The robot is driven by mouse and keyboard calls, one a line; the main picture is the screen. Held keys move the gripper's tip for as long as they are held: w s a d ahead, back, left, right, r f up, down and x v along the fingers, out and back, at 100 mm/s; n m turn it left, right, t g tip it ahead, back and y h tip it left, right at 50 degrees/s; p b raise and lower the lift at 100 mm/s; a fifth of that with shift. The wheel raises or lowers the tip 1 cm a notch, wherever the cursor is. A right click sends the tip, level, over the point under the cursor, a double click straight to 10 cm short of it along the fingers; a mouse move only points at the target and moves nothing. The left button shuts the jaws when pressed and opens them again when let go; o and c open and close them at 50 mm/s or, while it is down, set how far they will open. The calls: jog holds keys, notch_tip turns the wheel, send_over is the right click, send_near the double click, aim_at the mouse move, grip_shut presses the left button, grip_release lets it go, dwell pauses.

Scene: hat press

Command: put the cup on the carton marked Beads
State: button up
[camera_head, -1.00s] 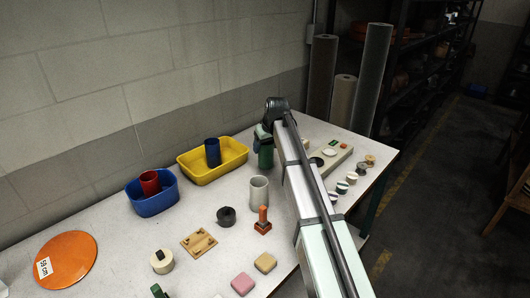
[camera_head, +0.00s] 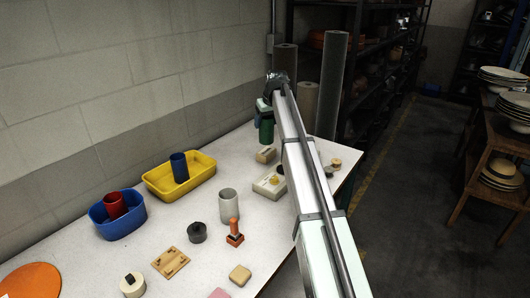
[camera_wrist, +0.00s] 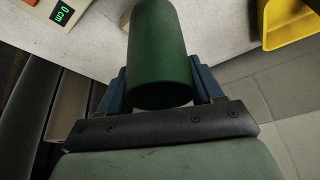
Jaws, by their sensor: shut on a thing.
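My gripper (camera_wrist: 162,90) is shut on a dark green cup (camera_wrist: 160,55), with a blue finger on each side of it. In the head view the green cup (camera_head: 266,132) is held near the table's far end, by the end of my arm. I cannot tell whether it touches anything below. No lettering "Beads" is readable in any view. A small tan box (camera_head: 266,155) lies just below the green cup in the head view, but I cannot tell whether it is the carton. My arm hides part of the table.
A pale block (camera_head: 263,190) carries a small yellow piece. A grey cup (camera_head: 228,206), a dark ring (camera_head: 196,233) and an orange stamp-like piece (camera_head: 235,234) stand nearer. A yellow tray (camera_head: 206,180) and blue tub (camera_head: 121,230) line the wall side. Rolls (camera_head: 333,85) stand beyond.

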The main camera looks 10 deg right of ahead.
jog(key=w+d+r, duration=0.1)
jog(key=w+r, duration=0.1)
jog(key=w, duration=0.5)
jog(key=shift+n, duration=0.5)
jog(key=shift+s+f, duration=0.15)
jog(key=shift+f, duration=2.4)
jog(key=shift+s+f, duration=0.15)
jog(key=shift+f, duration=2.35)
jog(key=shift+f, duration=0.1)
jog(key=o, duration=1.1)
jog(key=v, duration=1.2)
jog(key=shift+w+d, duration=0.1)
jog(key=shift+d, duration=0.1)
